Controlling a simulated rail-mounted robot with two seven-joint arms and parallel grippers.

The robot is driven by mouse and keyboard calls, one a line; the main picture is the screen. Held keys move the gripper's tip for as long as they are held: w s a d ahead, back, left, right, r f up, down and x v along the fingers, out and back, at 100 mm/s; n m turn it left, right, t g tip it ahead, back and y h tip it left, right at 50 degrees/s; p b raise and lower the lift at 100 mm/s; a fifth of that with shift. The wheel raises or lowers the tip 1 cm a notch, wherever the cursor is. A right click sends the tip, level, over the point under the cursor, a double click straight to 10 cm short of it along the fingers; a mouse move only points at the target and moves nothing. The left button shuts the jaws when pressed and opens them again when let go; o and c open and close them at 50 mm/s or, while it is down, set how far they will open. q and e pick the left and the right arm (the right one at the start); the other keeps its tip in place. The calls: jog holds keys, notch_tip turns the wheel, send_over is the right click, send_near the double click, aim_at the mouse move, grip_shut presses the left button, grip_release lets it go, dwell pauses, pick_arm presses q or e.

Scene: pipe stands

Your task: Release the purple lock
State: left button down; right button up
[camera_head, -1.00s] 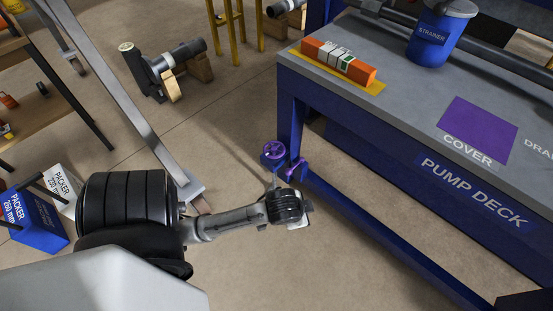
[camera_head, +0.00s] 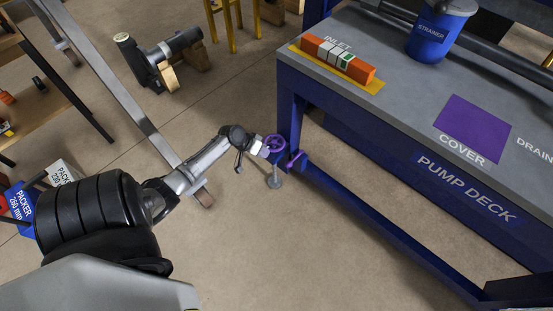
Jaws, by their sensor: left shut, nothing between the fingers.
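The purple lock shows as a round purple handwheel (camera_head: 275,143) with a purple lever (camera_head: 296,160) beside it, at the lower corner of the blue pump deck (camera_head: 289,120). A grey round foot on a stem (camera_head: 274,180) is below the wheel. My left gripper (camera_head: 264,151) is at the wheel's left side, its tip close to or touching the rim; I cannot tell which. It is shut with nothing in it. The fingertips are small and partly blend with the wheel. My right gripper is out of view.
The deck top carries an orange and white block (camera_head: 338,60), a blue strainer bucket (camera_head: 437,35) and a purple cover square (camera_head: 472,129). A grey rail (camera_head: 105,85) runs behind my arm. Floor in front of the deck is clear.

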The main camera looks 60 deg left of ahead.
aim_at(294, 159)
pick_arm(q)
jog(key=shift+w+a, duration=0.15)
dwell(0.3)
jog(key=b+x, duration=0.6)
jog(key=x, duration=0.4)
jog(key=shift+r, duration=0.1)
